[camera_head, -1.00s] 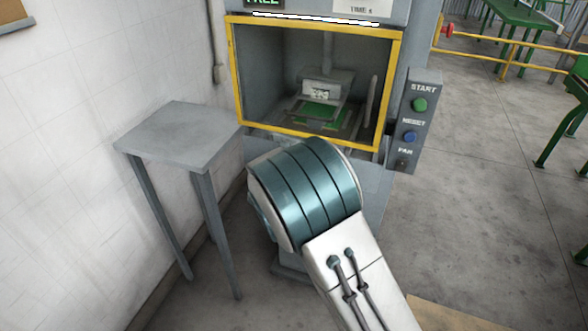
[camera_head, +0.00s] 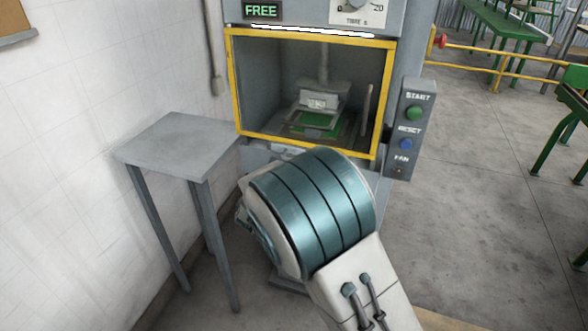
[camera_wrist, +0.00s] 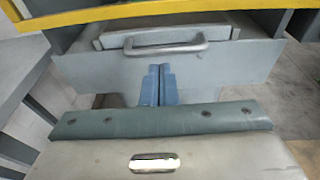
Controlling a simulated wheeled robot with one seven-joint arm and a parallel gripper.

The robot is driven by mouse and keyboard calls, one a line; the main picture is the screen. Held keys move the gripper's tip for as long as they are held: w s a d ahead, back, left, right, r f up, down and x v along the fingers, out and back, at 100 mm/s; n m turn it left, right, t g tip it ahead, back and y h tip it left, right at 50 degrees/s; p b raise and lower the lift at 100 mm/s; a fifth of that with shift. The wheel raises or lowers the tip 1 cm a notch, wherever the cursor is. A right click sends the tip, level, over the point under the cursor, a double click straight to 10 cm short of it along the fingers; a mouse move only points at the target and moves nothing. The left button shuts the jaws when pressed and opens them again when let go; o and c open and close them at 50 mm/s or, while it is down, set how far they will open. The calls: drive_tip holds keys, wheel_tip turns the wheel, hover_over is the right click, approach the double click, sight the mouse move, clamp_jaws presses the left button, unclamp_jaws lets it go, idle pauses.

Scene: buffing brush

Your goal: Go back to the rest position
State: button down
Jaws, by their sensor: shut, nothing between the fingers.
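My gripper (camera_wrist: 158,84) shows in the wrist view as two narrow blue fingers pressed together with nothing between them. It points at the grey front of the machine, just below a metal bar handle (camera_wrist: 165,49). I cannot tell whether the fingertips touch that front. In the head view my teal-banded arm joint stands in front of the machine's lower part and hides the gripper.
The grey machine has a yellow-framed opening (camera_head: 233,85) with a green-based fixture (camera_head: 316,120) inside. Its lit sign (camera_head: 262,11) reads FREE. A control panel (camera_head: 408,125) is on its right side. A small grey table (camera_head: 180,140) stands left, by the white wall.

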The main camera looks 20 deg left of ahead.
drive_tip(key=v, duration=0.8)
drive_tip(key=d+r+m+g+h+p, duration=0.1)
drive_tip(key=d+r+m+g+h, duration=0.2)
drive_tip(key=d+m, duration=0.8)
drive_tip(key=d+r+m+g+h, duration=0.1)
drive_tip(key=d+m+g+h, duration=0.35)
drive_tip(key=d, duration=1.25)
drive_tip(key=s+d+m+g+y+p, duration=0.15)
drive_tip(key=s+d+m+g, duration=0.25)
drive_tip(key=s+d+m, duration=0.45)
drive_tip(key=s+d+r+m+y, duration=0.1)
drive_tip(key=s+m+y, duration=0.2)
drive_tip(key=s+m, duration=0.2)
drive_tip(key=s+d+r+m+g+y, duration=0.1)
drive_tip(key=s+m+y, duration=0.1)
drive_tip(key=s+m, duration=0.3)
drive_tip(key=shift+s+d+r+m+y+p, duration=0.3)
drive_tip(key=shift+s+m+y+p, duration=0.1)
drive_tip(key=shift+m, duration=0.8)
drive_tip(key=shift+w, duration=0.1)
